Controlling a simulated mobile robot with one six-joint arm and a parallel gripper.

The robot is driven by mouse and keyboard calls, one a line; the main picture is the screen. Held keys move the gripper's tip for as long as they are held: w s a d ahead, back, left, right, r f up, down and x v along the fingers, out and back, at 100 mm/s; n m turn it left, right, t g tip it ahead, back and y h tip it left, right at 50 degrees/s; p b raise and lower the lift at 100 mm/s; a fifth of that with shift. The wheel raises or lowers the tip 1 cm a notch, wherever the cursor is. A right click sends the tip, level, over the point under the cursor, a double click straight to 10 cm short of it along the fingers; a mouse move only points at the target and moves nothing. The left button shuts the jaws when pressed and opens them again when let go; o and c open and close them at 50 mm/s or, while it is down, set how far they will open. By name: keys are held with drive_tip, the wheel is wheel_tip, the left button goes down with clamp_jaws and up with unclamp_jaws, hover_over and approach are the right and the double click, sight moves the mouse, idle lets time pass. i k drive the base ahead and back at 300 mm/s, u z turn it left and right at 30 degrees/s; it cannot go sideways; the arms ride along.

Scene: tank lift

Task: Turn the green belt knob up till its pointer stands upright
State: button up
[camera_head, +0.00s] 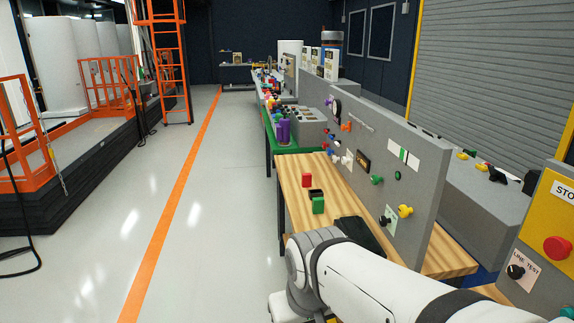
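A small green knob (376,180) sticks out from the upright grey panel (432,185) above the wooden bench. It is too small here to tell which way its pointer stands, and I cannot read any label by it. A green round piece (397,175) sits on the panel just right of it. My white arm crosses the lower right of the picture, in front of the bench and below the knob. My gripper is not in view, and nothing is seen touching the green knob.
A yellow knob (405,211) and a dark knob (387,220) sit lower on the panel. Red (307,180) and green (318,206) blocks lie on the wooden bench (297,208). A yellow box with a red stop button (557,247) stands at right.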

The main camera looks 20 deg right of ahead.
sight(375, 181)
drive_tip(key=z, duration=0.05)
drive_tip(key=i, duration=1.1)
drive_tip(key=z, duration=0.6)
